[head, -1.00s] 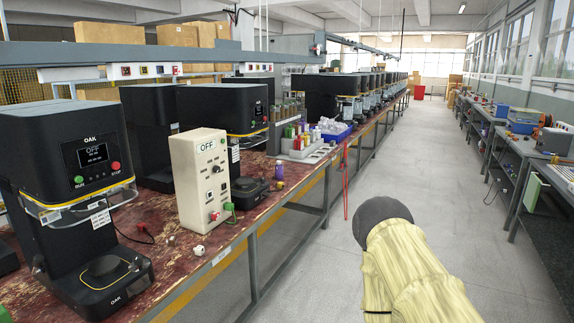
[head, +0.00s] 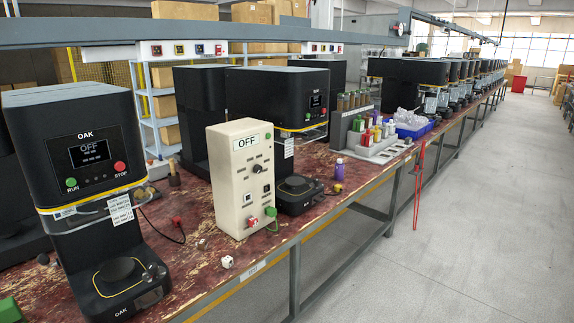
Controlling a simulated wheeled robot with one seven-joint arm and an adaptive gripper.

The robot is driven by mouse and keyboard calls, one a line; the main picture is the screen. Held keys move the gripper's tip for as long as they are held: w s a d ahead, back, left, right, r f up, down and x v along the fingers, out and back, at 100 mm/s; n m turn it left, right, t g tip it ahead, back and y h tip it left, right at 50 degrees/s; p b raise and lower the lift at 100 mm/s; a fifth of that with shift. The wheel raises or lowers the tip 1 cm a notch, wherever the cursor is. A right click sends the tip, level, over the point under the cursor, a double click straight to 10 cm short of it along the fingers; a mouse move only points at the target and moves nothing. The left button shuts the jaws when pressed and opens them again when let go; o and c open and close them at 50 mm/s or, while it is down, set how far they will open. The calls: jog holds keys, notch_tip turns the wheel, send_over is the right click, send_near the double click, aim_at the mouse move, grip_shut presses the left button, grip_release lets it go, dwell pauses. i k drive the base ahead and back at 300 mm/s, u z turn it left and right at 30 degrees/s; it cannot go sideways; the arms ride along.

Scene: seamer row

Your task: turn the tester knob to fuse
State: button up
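The tester is a cream upright box (head: 229,185) near the front edge of the red worn bench, left of the picture's middle. A label reading OFF (head: 246,142) is on the upper part of its front face. A dark round knob (head: 258,169) sits below the label; its pointer is too small to read. A red plug (head: 252,221) and a green plug (head: 271,213) are at the bottom of the front. My gripper is not in this view.
A black OAK seamer (head: 85,150) stands left of the tester, another (head: 290,110) close behind it. A purple bottle (head: 339,170), a bottle tray (head: 380,148) and a blue bin (head: 412,130) are to the right. The grey aisle floor (head: 470,230) is clear.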

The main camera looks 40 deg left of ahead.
aim_at(257, 169)
jog(key=u, duration=0.6)
jog(key=i, duration=1.15)
jog(key=u, duration=0.95)
